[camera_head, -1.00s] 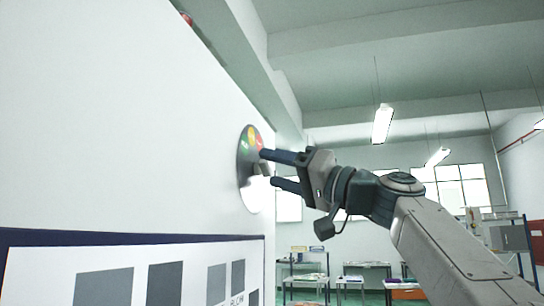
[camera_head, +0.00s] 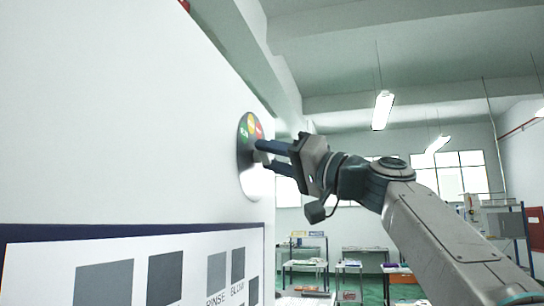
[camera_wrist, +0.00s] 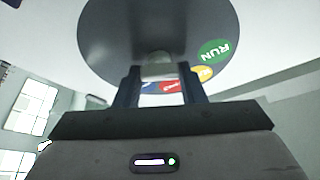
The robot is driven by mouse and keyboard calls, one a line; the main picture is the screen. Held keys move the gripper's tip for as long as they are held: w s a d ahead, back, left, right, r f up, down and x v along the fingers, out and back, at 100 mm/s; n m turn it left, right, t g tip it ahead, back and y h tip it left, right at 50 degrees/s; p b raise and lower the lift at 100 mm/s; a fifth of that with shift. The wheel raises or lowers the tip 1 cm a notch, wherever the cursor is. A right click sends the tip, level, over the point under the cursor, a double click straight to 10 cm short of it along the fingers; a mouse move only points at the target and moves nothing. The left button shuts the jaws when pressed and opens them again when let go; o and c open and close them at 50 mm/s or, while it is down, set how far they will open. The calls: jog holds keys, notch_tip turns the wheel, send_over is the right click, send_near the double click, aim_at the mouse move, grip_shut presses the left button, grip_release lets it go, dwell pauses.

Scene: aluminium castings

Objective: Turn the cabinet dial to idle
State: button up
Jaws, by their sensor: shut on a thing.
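The dial is a round dark grey plate (camera_head: 247,180) on the white cabinet face (camera_head: 120,110), with green, yellow and red patches along its upper edge in the head view. In the wrist view the plate (camera_wrist: 110,30) shows a green patch (camera_wrist: 213,53) reading RUN, a partly hidden yellow one, a red one and a bit of blue. A pale grey knob (camera_wrist: 157,68) stands at its middle. My gripper (camera_head: 262,152) is shut on the knob, one finger on each side in the wrist view (camera_wrist: 158,80). The idle label and the knob's pointing direction cannot be made out.
A blue-framed board (camera_head: 130,232) with grey squares is on the cabinet below the dial. Benches (camera_head: 365,265) with items stand at the back. The space right of the cabinet, around my arm, is open.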

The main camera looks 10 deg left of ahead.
jog(key=shift+r+m+t+h+p, duration=0.1)
jog(key=shift+m+t+h+p, duration=0.45)
jog(key=shift+m, duration=0.9)
jog(key=shift+f+m+t+h+p, duration=0.15)
jog(key=shift+m+h+p, duration=0.35)
jog(key=shift+m+p, duration=0.85)
jog(key=shift+r+m+t+h+p, duration=0.15)
jog(key=shift+m+t+h+p, duration=0.4)
jog(key=shift+m, duration=1.05)
jog(key=shift+g, duration=0.25)
jog(key=o, duration=1)
jog(key=b+v, duration=0.4)
jog(key=v, duration=0.9)
jog(key=shift+s+d+b, duration=0.3)
jog(key=shift+b, duration=0.1)
